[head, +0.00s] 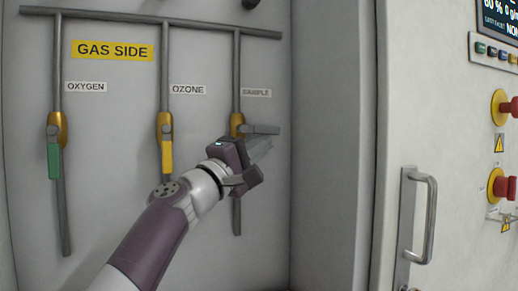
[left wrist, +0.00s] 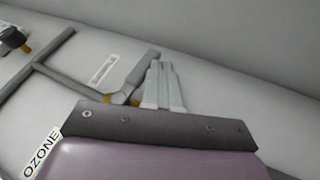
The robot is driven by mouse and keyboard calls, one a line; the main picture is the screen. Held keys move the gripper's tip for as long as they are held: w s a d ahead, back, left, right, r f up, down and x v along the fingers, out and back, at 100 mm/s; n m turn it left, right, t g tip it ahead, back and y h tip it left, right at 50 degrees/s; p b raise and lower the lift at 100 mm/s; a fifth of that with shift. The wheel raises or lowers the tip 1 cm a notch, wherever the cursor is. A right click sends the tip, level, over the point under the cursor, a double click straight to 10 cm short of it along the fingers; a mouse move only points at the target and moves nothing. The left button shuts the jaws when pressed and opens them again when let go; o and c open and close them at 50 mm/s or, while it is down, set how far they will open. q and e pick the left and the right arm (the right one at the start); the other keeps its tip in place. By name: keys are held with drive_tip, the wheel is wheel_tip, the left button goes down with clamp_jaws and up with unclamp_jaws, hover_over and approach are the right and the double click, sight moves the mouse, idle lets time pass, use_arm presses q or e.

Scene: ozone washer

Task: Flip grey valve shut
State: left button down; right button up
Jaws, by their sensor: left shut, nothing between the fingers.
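The grey valve has a brass body (head: 237,122) on the right-hand pipe, beside the SAMPLE label. Its grey handle (head: 264,129) points right, across the vertical pipe. The handle also shows in the left wrist view (left wrist: 144,70), just left of the fingers. My left gripper (head: 262,147) is shut and empty, just below the handle in the head view; its fingers also show closed together in the left wrist view (left wrist: 164,85). I cannot tell whether they touch the handle. My gripper partly hides the pipe below the valve. My right gripper is not in view.
The OXYGEN valve's green handle (head: 54,161) and the OZONE valve's yellow handle (head: 167,157) hang down along their pipes. A side wall (head: 332,140) stands right of the pipes. Farther right are a metal door handle (head: 430,220) and red knobs (head: 504,187).

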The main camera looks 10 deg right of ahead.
use_arm(q)
drive_tip(key=b+v, duration=0.8)
drive_tip(key=v, duration=0.4)
drive_tip(key=shift+s+a+f, duration=0.15)
drive_tip(key=shift+s+a, duration=0.05)
drive_tip(key=shift+a, duration=0.05)
